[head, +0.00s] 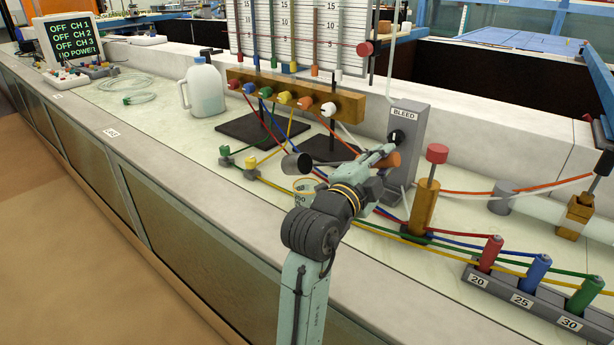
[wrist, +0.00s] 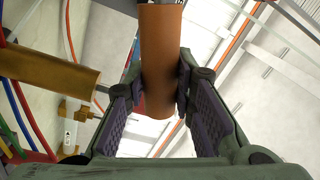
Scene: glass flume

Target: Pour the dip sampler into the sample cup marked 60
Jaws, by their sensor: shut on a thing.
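My gripper (head: 383,158) is shut on an orange-brown cylindrical handle (wrist: 160,60), which stands between both finger pads in the wrist view. In the head view the handle (head: 389,165) shows beside the grey BLEED box. A dark grey cup, which looks like the dip sampler's cup (head: 297,164), appears tipped on its side, left of my wrist. A small pale sample cup (head: 305,187) shows just below it in the picture; its label seems to end in 60. My wrist hides part of the sample cup and the sampler's rod. No liquid can be made out.
The BLEED box (head: 408,135) stands close behind my gripper. A valve manifold (head: 290,97) with coloured tubes is behind. A white jug (head: 203,90) stands at left. A rack (head: 530,295) marked 20, 25, 30 is at right. The left counter front is clear.

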